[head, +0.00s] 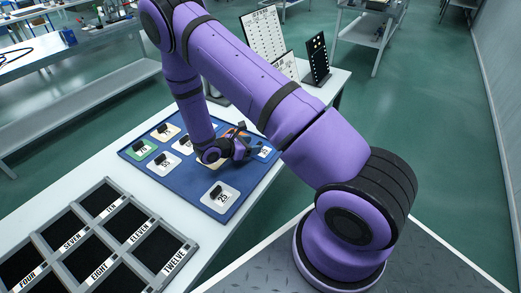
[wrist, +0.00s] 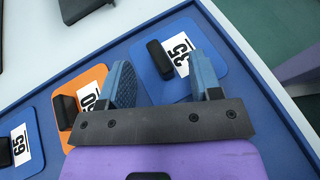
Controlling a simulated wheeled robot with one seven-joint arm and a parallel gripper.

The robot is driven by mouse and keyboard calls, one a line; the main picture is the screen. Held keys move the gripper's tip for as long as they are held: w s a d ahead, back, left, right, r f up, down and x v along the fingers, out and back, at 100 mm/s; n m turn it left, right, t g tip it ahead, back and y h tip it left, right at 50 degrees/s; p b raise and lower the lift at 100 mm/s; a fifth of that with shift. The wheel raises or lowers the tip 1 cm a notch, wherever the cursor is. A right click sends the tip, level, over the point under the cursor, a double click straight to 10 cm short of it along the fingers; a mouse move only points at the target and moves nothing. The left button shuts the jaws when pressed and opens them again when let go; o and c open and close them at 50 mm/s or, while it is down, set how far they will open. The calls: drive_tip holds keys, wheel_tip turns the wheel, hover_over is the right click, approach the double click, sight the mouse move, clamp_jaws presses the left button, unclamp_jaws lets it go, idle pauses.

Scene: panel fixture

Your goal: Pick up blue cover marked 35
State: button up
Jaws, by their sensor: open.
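The blue cover marked 35 (wrist: 148,78) lies near a corner of the blue tray in the wrist view. It has a black block handle (wrist: 158,58) and a white number label (wrist: 181,53). My gripper (wrist: 162,80) is open and empty, with one finger on each side of the cover as seen from the wrist. The handle shows ahead of the gap between the fingers; the height above it is unclear. In the head view my gripper (head: 242,146) is over the right part of the tray, and my arm hides part of the covers there.
The blue tray (head: 238,207) holds several covers. An orange cover (wrist: 91,81) is left of my left finger, and another blue cover (wrist: 33,128) lies farther left. A grey compartment rack (head: 92,229) stands at the front left. Upright panels (head: 263,36) stand at the table's back.

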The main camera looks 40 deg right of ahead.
drive_tip(key=shift+x, duration=1.3)
clamp_jaws()
drive_tip(key=shift+r, duration=0.15)
